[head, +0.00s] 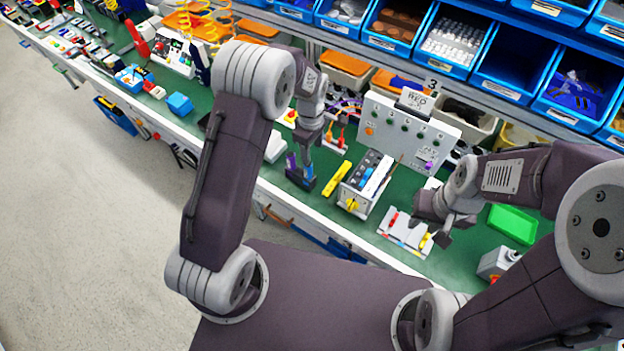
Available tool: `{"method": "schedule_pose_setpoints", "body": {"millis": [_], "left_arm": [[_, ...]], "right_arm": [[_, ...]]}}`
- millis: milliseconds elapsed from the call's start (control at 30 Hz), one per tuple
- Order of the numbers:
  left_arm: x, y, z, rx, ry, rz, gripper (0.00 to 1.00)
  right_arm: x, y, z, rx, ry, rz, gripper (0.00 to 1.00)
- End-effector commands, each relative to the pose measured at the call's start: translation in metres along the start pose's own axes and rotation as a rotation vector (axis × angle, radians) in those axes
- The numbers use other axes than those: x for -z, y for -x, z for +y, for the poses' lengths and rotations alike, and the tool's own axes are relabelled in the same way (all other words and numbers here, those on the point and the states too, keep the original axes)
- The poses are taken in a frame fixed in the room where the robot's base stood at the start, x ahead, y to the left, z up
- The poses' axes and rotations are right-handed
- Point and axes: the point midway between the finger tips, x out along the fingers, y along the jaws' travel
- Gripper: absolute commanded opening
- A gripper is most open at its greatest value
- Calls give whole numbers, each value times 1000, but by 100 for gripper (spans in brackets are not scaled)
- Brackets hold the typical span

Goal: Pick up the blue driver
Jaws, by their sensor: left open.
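A white holder (392,236) with small red, blue and yellow items lies on the green bench right of centre. I cannot make out for sure which blue item is the blue driver; it may be in this holder, partly hidden by my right gripper. My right gripper (434,230) is low over the holder's right side, and its jaws are too dark and small to read. My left gripper (300,179) is open, pointing down just above the bench, left of the switch box. Purple and blue patches show at its fingers.
A switch box (377,187) with a yellow knob stands between my grippers, with a yellow bar (337,178) beside it. A white panel (408,131) stands behind. A green tray (512,224) lies right. Blue bins (455,40) line the back.

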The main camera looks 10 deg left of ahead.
Motion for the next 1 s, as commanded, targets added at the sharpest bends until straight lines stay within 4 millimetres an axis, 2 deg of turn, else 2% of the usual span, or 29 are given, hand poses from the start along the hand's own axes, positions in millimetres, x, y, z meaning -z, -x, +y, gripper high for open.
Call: {"method": "schedule_pose_setpoints", "body": {"millis": [133,267,500,667,800,900,1000], "left_arm": [[-8,-15,-12,54,-15,-11,51],[-9,-20,-13,55,-17,-11,51],[-9,-51,-14,54,-18,-11,51],[-7,-58,-15,53,-17,-11,51],[-1,-82,-19,56,-17,-12,51],[-2,-99,-19,53,-18,-11,51],[-2,-105,-19,52,-18,-11,51]], "right_arm": [[1,8,0,0,0,0,32],[1,9,0,0,0,0,32],[2,16,0,0,0,0,32],[2,20,0,0,0,0,32],[3,33,-1,0,0,0,32],[4,33,-1,0,0,0,32],[4,33,-1,0,0,0,32]]}}
